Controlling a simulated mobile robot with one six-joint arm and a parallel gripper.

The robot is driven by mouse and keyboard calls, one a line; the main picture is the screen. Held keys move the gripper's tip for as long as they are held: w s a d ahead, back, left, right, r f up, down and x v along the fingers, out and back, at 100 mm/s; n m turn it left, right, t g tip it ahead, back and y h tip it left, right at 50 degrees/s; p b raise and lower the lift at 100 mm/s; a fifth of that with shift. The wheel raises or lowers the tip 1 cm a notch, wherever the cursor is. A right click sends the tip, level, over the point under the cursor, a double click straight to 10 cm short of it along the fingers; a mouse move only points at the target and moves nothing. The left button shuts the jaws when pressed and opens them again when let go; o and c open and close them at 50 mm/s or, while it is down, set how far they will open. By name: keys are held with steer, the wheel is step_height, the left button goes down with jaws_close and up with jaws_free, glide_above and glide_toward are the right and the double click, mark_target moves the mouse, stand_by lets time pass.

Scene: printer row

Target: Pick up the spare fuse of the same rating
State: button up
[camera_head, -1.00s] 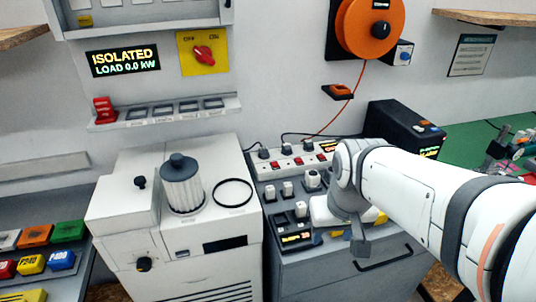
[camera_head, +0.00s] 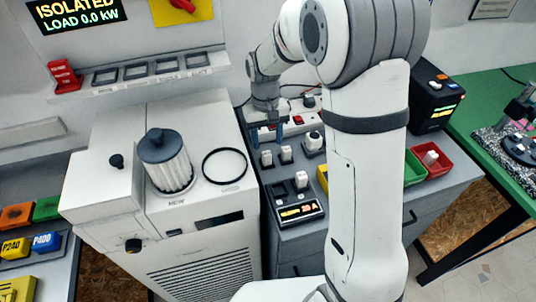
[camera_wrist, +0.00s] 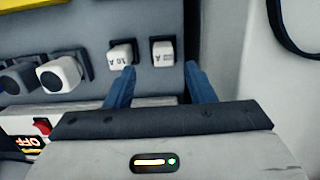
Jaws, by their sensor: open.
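Two small white fuses stand in dark holders on the grey cabinet top: a left one (camera_head: 267,158) and one beside it (camera_head: 286,153). In the wrist view the left one is the labelled fuse (camera_wrist: 163,52), its marking too small to read surely. The other fuse (camera_wrist: 121,55) carries a marking ending in A. A rounder white plug (camera_head: 314,141) stands further right. Another white fuse (camera_head: 301,180) stands by a small lit display unit (camera_head: 299,212). My gripper (camera_head: 267,142) is open and empty, its blue fingers (camera_wrist: 160,68) apart, behind the left fuse and lined up with it.
A power strip with red switches (camera_head: 308,104) lies behind the fuses. Red (camera_head: 441,172) and green bins sit right, partly behind my arm. A sign reads ISOLATED (camera_head: 75,10).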

mark_target(267, 153)
steer(key=f, duration=0.3)
steer(key=s+f+p, duration=0.1)
steer(key=f, duration=0.1)
steer(key=shift+a+f, duration=0.15)
steer(key=shift+f, duration=0.15)
steer(key=c, duration=1.1)
